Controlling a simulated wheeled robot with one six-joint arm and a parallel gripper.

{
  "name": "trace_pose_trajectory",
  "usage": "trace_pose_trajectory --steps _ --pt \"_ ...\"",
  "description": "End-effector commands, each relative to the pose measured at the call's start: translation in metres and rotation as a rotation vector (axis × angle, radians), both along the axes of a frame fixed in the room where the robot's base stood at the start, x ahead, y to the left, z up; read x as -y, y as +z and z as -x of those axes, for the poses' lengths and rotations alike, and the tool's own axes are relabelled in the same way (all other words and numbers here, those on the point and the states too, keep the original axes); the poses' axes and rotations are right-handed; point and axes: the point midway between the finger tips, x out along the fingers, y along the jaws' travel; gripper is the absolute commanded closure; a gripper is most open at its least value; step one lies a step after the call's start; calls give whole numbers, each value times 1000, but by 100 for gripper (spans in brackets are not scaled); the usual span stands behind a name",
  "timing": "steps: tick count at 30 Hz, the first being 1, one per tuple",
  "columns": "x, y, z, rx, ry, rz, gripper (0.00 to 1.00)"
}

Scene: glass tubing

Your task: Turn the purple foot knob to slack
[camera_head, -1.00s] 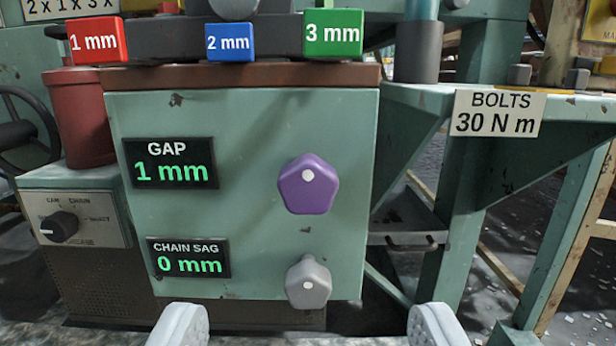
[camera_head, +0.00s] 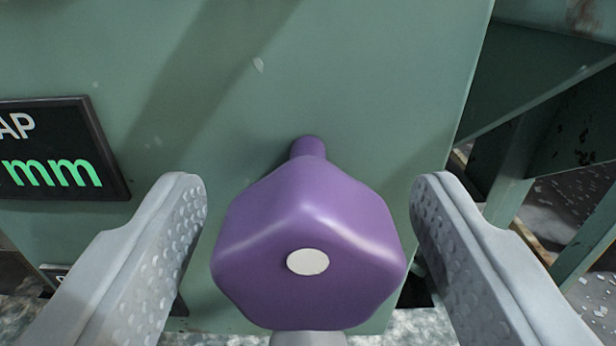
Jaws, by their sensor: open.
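The purple foot knob (camera_head: 310,215) fills the middle of the view. It is a rounded, several-sided knob on a short purple stem, with a white dot on its front face. The stem runs back to the green panel (camera_head: 370,70). My gripper (camera_head: 308,195) is open, with one grey, dimpled finger on each side of the knob. A small space shows between each finger and the knob, so neither seems to touch it. No slack marking shows near the knob.
A black display (camera_head: 65,150) at the left is cut off by the frame and shows "mm" in green. The grey knob (camera_head: 308,339) is mostly hidden below the purple one. Green supports (camera_head: 505,165) stand past the panel's right edge.

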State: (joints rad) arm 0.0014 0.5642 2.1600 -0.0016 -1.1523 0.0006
Motion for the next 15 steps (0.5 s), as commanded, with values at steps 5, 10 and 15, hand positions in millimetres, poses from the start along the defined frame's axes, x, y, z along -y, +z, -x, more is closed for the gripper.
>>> trace_pose_trajectory --steps 5,10,15 --pt "0 0 -1 0 0 0 39" --pt "0 0 -1 1 0 0 52" --pt "0 0 -1 1 0 0 83"
